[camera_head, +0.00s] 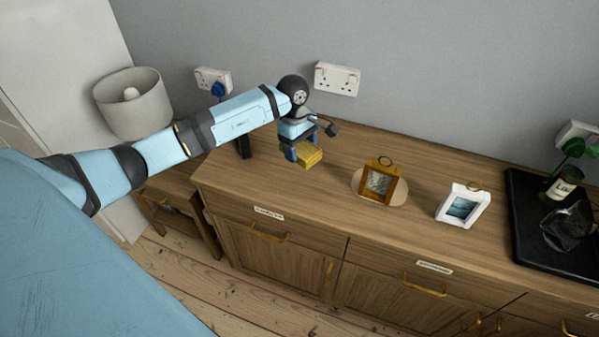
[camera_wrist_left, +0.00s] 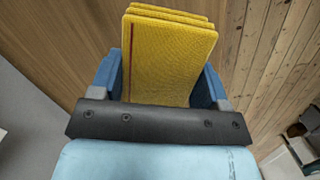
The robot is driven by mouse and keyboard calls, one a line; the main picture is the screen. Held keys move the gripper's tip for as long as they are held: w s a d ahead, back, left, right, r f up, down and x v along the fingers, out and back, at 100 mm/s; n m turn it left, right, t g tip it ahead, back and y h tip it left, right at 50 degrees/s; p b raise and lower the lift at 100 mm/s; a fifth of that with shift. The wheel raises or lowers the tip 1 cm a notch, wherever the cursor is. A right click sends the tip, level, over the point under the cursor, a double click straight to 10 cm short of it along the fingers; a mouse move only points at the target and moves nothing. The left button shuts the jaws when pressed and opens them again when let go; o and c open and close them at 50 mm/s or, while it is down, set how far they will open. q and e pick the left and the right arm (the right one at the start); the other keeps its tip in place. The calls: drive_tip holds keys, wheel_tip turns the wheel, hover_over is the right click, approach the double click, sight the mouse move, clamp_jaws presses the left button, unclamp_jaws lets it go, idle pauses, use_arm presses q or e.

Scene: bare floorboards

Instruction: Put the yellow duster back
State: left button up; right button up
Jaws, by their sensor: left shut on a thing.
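The yellow duster (camera_head: 309,157) is a folded yellow cloth near the left end of the wooden sideboard. My left gripper (camera_head: 302,150) is shut on it from above, with blue fingers on either side. In the left wrist view the duster (camera_wrist_left: 168,55) sits between the two fingers of my left gripper (camera_wrist_left: 162,80), its folded layers showing at the far end. I cannot tell whether the duster touches the sideboard top. My right gripper is not in view.
The sideboard (camera_head: 270,185) carries a wooden photo frame (camera_head: 379,182) on an oval mat, a white photo frame (camera_head: 462,205) and a black tray (camera_head: 530,225) with a bottle. A lamp (camera_head: 132,103) stands left. A dark upright object (camera_head: 243,146) stands behind the arm.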

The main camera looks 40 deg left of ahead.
use_arm(q)
hover_over(301, 182)
drive_tip(key=f, duration=0.6)
drive_tip(key=shift+w+a+f, duration=0.15)
drive_tip(key=shift+a+f, duration=0.05)
drive_tip(key=shift+f, duration=0.2)
wheel_tip(301, 182, down, 4)
drive_tip(key=shift+f+p, duration=0.1)
drive_tip(key=shift+p, duration=0.2)
drive_tip(key=shift+f, duration=0.15)
drive_tip(key=o, duration=0.8)
